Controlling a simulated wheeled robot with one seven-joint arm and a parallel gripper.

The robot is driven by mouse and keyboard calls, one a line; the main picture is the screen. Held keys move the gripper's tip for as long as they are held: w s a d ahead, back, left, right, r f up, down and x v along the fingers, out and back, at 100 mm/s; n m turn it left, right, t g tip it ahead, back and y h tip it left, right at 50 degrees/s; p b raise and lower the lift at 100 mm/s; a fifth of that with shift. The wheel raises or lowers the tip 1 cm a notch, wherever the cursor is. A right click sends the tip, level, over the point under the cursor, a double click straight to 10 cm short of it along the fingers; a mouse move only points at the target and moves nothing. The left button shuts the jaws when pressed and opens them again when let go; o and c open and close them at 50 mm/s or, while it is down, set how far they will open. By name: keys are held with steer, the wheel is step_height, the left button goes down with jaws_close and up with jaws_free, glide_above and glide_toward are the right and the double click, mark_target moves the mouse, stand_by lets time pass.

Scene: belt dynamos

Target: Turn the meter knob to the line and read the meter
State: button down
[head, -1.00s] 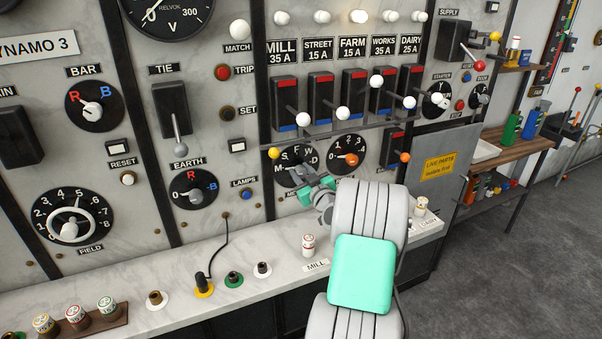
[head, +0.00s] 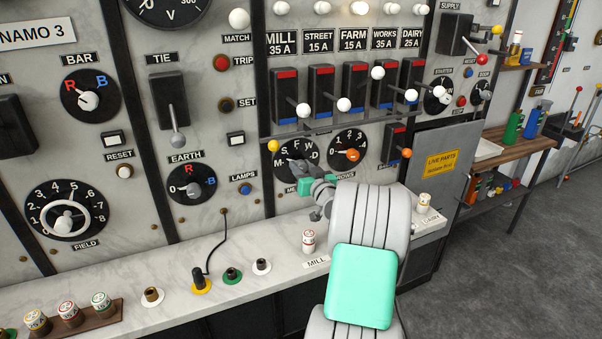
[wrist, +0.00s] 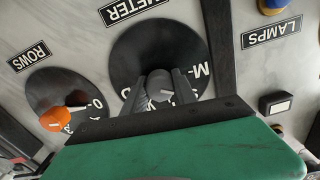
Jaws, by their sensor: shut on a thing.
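The meter dial (head: 282,157) is a black disc on the marble panel, lettered M, S, F, W and D. In the wrist view the dial (wrist: 135,52) has a small grey knob (wrist: 161,86) at its middle. My gripper (wrist: 160,82) is shut on that knob, with one dark finger on each side of it. A short pale mark shows on the knob, but I cannot tell which letter it points at. In the head view my gripper (head: 306,176) covers the knob and the lower part of the dial.
The ROWS dial with an orange knob (head: 353,155) is just right of the meter dial. A rail with white-balled switch levers (head: 344,104) runs above. A round gauge (head: 168,8) is cut off at the top. A white-and-red fuse (head: 308,241) stands on the ledge below.

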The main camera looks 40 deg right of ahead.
steer(key=shift+m+b, duration=0.7)
steer(key=shift+m, duration=1.1)
steer(key=shift+r, duration=0.1)
steer(key=c, duration=1)
jaws_free()
steer(key=shift+s, duration=0.35)
steer(key=b+v, duration=0.2)
steer(key=v, duration=0.5)
